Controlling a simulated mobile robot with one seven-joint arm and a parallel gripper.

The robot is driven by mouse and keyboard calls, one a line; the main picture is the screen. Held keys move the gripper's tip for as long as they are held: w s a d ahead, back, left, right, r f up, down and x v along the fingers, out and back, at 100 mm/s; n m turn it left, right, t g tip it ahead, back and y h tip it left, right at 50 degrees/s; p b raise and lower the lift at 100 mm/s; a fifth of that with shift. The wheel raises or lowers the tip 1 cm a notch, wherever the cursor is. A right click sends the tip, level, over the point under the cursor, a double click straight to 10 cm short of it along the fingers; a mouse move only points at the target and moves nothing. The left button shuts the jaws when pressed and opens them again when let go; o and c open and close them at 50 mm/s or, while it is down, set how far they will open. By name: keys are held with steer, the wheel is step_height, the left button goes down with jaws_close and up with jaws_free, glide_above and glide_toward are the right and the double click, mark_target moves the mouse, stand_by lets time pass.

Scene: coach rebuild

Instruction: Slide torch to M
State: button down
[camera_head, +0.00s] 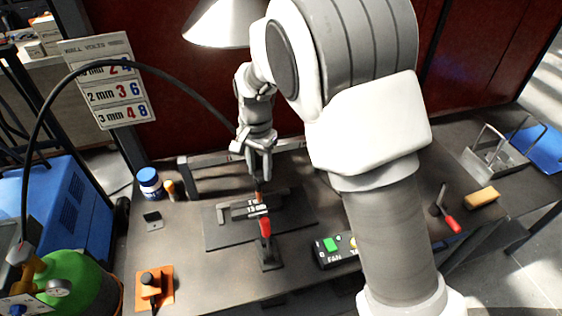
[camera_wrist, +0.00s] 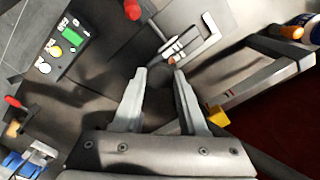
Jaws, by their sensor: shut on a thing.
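My gripper (camera_head: 258,178) points down over the workpiece on the bench. In the wrist view, its two fingers (camera_wrist: 159,72) stand on either side of a dark rounded thing (camera_wrist: 160,76), which I take to be the torch. The black hose runs down to the gripper in the head view. A small orange-brown tip (camera_head: 259,197) shows just below the fingers; the rest of the torch is hidden by them. Below it is a light metal bracket (camera_head: 226,214) with small marked blocks, on a dark plate (camera_head: 214,241). I cannot read an M there.
A red-handled clamp (camera_head: 265,228) stands just in front of the bracket. A control box (camera_head: 331,243) with a green button is to the right. The hose arches from the left.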

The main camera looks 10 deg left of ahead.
steer(key=shift+s+a, duration=0.2)
steer(key=shift+a, duration=0.45)
steer(key=shift+c, duration=2.3)
jaws_free()
steer(key=shift+r, duration=0.1)
step_height(320, 180, up, 17)
steer(key=shift+r, duration=0.15)
